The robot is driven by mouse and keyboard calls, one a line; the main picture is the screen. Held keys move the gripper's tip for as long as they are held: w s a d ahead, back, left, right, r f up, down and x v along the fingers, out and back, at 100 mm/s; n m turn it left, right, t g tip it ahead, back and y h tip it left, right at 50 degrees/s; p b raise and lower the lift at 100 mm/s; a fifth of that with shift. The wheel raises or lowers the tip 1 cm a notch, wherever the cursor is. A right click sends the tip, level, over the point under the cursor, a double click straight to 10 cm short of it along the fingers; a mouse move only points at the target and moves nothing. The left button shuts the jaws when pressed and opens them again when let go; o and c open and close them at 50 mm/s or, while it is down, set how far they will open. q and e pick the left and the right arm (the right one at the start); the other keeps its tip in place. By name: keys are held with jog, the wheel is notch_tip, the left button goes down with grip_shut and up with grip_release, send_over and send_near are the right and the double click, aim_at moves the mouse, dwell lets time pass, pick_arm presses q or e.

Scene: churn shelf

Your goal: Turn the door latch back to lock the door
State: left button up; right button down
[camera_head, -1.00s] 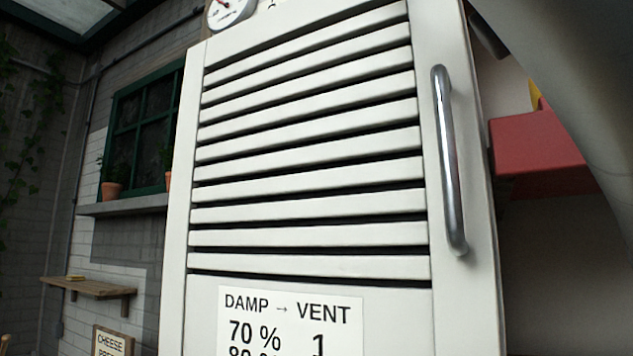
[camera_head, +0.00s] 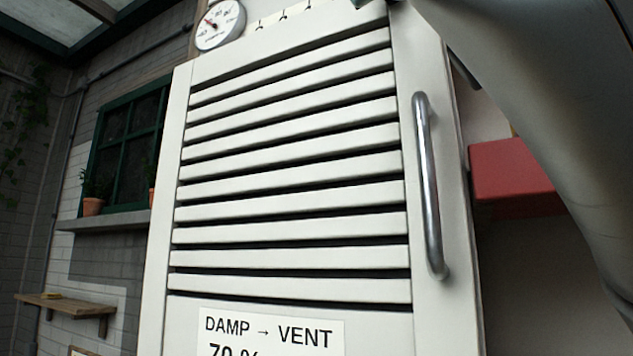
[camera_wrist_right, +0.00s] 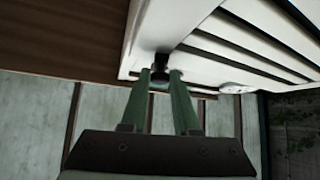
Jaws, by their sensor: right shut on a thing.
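The white louvred door (camera_head: 405,245) fills the middle of the head view and looks closed. It has a steel bar handle (camera_head: 428,185) on its right side. In the right wrist view, the dark door latch (camera_wrist_right: 160,64) is at the corner of the white door (camera_wrist_right: 150,28). My right gripper (camera_wrist_right: 162,76) has its green fingers on either side of the latch and is shut on it. The latch's exact angle is hard to tell, as the fingers cover part of it. In the head view my right arm comes in at the upper right. My left gripper is not in view.
A round gauge (camera_head: 220,25) and small hooks are above the door. A DAMP/VENT sign (camera_head: 270,330) is on its lower part. A red object (camera_head: 512,172) is behind it on the right. A green window (camera_head: 130,145) and wooden shelf (camera_head: 66,301) are on the left wall.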

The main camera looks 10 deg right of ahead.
jog(key=shift+w+a+f+m+g+h+b, duration=0.1)
jog(key=shift+w+a+m+g+h+b, duration=0.3)
jog(key=shift+m+h, duration=1)
jog(key=shift+s+a+m+g+h+b, duration=0.15)
jog(key=shift+m+g+h, duration=0.45)
jog(key=shift+m+h, duration=0.8)
jog(key=shift+w+a+f+m+g+h+b, duration=0.1)
jog(key=shift+w+a+m+g+h+b, duration=0.3)
jog(key=shift+m+h, duration=0.95)
jog(key=shift+s+d+m+y, duration=0.1)
jog(key=shift+d+m+y, duration=0.05)
jog(key=shift+m+y, duration=0.2)
jog(key=c, duration=0.7)
grip_release()
